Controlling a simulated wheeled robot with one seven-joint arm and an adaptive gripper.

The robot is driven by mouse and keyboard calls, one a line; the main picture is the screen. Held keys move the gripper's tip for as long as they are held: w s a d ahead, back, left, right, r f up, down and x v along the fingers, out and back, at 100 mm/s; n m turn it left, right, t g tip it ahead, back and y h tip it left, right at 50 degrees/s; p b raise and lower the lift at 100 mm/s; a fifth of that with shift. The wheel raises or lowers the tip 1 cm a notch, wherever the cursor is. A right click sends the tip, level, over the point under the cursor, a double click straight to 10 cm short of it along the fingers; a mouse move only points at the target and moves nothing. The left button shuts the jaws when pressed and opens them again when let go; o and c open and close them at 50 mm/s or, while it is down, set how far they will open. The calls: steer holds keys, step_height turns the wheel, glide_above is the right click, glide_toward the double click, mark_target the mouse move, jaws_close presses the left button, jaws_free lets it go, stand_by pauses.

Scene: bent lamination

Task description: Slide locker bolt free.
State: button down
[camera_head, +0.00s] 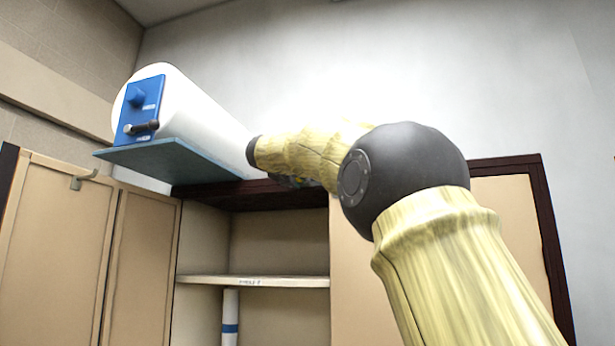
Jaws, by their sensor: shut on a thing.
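A tan locker stands ahead with dark brown edges. The right door panel (355,285) covers the right part of the locker. I cannot make out a bolt for certain; the locker's upper middle edge is hidden behind my arm. My arm reaches from the lower right toward that top edge. My gripper's fingers are hidden behind the arm; only a small dark, unclear patch shows beneath the forearm, close to the top edge.
A white cylinder (190,110) with a blue control plate (142,108) lies on a blue-grey board (165,158) on top of the locker, close to my arm. Inside are a shelf (262,281) and a white pole with a blue band (230,315). A plain wall stands behind.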

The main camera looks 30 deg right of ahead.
steer(key=shift+r, duration=0.15)
steer(key=shift+a, duration=0.1)
steer(key=c, duration=1.6)
jaws_free()
steer(key=o, duration=0.3)
steer(key=shift+w, duration=0.1)
steer(key=shift+o, duration=0.5)
steer(key=shift+w+a, duration=0.1)
steer(key=shift+a, duration=0.05)
steer(key=shift+s, duration=0.2)
steer(key=v, duration=1.1)
steer(key=shift+s+a, duration=0.15)
steer(key=shift+a, duration=0.2)
